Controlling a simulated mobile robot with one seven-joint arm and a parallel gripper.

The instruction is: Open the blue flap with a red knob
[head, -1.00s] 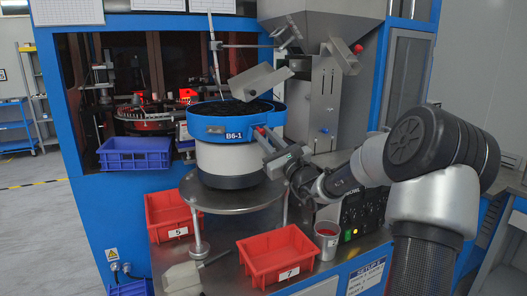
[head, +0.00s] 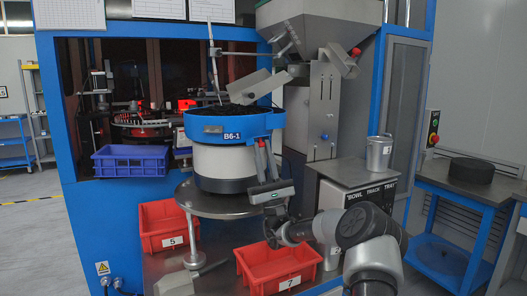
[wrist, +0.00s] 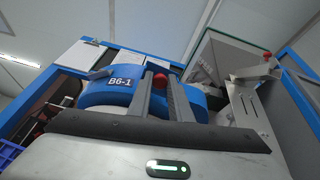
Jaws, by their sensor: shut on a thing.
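A round feeder bowl marked B6-1 (head: 205,131) has a blue rim and stands on a round metal stand. It also shows in the wrist view (wrist: 97,97). A red knob (wrist: 160,76) shows at the rim, between my two fingertips. My gripper (head: 268,148) reaches up from below to the right side of the rim and is shut on the red knob. It fills the lower wrist view, with its fingers (wrist: 161,82) pointing up. The blue flap's outline does not stand out from the blue rim, and my fingers cover part of it. I cannot tell how far it is open.
A metal chute (head: 257,86) hangs just above the bowl, below a grey hopper (head: 318,25). Red bins (head: 165,240) (head: 262,280) sit in front. A metal cup (head: 379,153) stands on the control box. A blue bin (head: 131,161) is at left.

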